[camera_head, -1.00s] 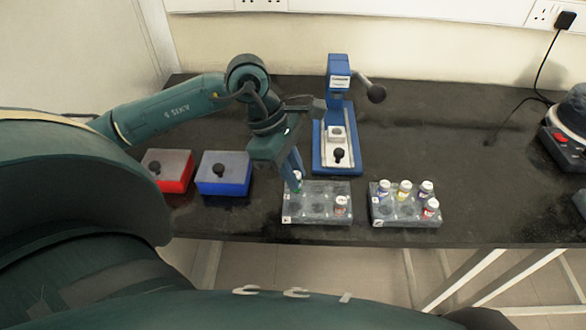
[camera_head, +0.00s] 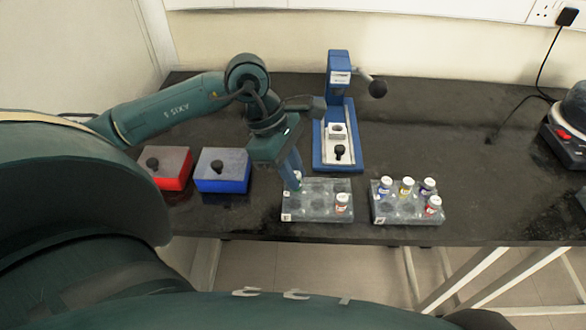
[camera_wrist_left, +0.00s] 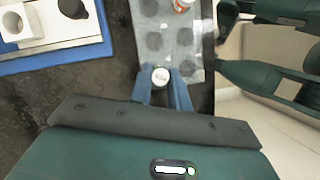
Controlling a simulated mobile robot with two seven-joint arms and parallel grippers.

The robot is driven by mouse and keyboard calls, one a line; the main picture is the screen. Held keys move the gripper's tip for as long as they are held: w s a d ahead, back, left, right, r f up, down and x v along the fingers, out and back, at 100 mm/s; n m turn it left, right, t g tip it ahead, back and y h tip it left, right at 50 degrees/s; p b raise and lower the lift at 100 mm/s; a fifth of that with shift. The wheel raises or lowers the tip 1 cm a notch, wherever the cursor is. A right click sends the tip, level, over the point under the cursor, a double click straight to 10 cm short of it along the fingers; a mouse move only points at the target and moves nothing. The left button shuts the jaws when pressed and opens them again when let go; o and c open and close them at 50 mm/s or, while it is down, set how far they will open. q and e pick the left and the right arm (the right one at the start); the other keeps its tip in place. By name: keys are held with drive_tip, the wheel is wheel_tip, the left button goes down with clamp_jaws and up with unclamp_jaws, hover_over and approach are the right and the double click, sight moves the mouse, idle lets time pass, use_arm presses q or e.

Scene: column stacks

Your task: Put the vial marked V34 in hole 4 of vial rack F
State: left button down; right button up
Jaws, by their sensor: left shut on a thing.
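My left gripper (camera_head: 293,178) is over the back left corner of the left vial rack (camera_head: 318,212). It is shut on a white-capped vial (camera_wrist_left: 161,75), which sits at that corner of the rack. In the head view only a little of the vial shows beside the fingers, with a bit of green on it, and its marking is not readable. I cannot tell how deep it sits in the hole. Another white-capped vial with a red label (camera_head: 342,202) stands at the rack's front right; the rack's other holes look empty. My right gripper is not in view.
A second rack (camera_head: 408,217) with several white-capped vials stands to the right. A blue press (camera_head: 338,120) with a side lever stands behind the racks. Red (camera_head: 172,184) and blue (camera_head: 223,186) boxes with black knobs sit at left. The table's front edge is close to the racks.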

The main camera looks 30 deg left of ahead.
use_arm(q)
drive_tip(key=shift+f, duration=0.2)
drive_tip(key=c, duration=0.9)
unclamp_jaws()
drive_tip(key=shift+r, duration=0.15)
drive_tip(key=shift+r+p, duration=1.8)
drive_tip(key=shift+r, duration=1.15)
drive_tip(key=shift+f, duration=0.1)
